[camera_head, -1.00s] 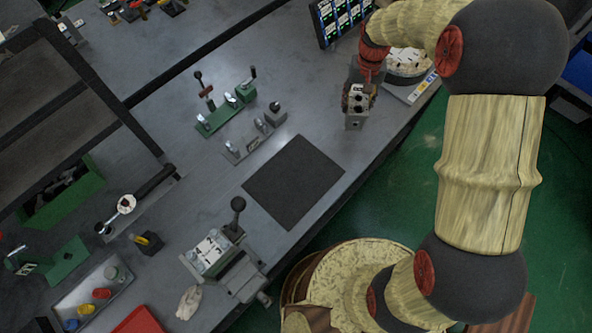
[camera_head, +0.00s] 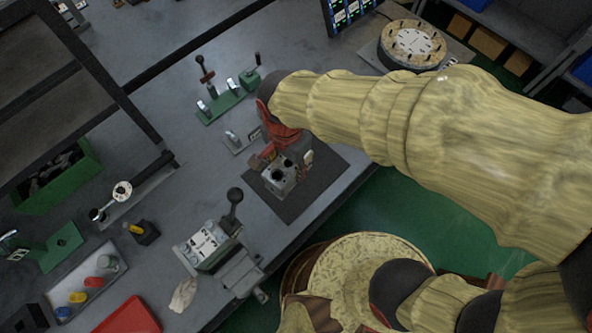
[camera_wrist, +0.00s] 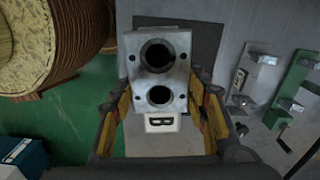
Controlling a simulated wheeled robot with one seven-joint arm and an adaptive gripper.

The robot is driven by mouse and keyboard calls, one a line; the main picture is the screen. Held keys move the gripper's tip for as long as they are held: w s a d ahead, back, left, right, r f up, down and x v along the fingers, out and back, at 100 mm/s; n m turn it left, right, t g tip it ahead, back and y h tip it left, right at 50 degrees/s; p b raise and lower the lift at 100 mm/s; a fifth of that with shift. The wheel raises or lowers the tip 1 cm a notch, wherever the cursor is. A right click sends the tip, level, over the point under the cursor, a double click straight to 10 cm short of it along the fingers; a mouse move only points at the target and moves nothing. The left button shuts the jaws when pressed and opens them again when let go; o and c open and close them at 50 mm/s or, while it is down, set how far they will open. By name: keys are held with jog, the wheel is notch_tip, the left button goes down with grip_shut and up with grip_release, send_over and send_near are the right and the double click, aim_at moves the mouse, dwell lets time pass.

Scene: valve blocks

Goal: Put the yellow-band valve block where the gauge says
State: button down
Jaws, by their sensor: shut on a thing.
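My gripper (camera_wrist: 160,110) is shut on a grey metal valve block (camera_wrist: 158,72), held by its sides. In the wrist view, the block shows two round holes and a white tag with a dark letter, seemingly a B. No yellow band on it is clearly visible. In the head view, the block (camera_head: 279,178) is over the dark mat (camera_head: 318,186); whether it touches the mat cannot be told. A small round white dial (camera_head: 122,191), possibly the gauge, stands at left; its reading is too small to tell.
A green clamp fixture (camera_head: 222,106) and a grey one (camera_head: 232,143) lie behind the mat. A lever vise (camera_head: 208,246) stands front left. A round dial-marked table (camera_head: 412,44) is at the back right. A red tray (camera_head: 128,317) lies at front left.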

aim_at(284, 184)
jog(key=shift+m, duration=0.5)
jog(key=s, duration=0.5)
jog(key=shift+s+a+f, duration=0.1)
jog(key=shift+a+f, duration=0.05)
jog(key=w+f+b, duration=0.1)
jog(key=w, duration=0.1)
jog(key=w+f+b, duration=0.1)
jog(key=w, duration=0.2)
jog(key=w+d+f+b, duration=0.1)
jog(key=w+f, duration=0.1)
jog(key=shift+w, duration=0.2)
jog(key=shift+w+d+f+b, duration=0.1)
jog(key=shift+w+f+b, duration=0.75)
jog(key=shift+f, duration=0.65)
jog(key=shift+w+f+b, duration=0.6)
jog(key=shift+w+f, duration=0.4)
jog(key=shift+f, duration=0.55)
jog(key=shift+w+d+f+b, duration=0.1)
jog(key=shift+w+f+b, duration=0.75)
jog(key=shift+f, duration=0.65)
jog(key=shift+f, duration=0.15)
jog(key=c, duration=1)
grip_release()
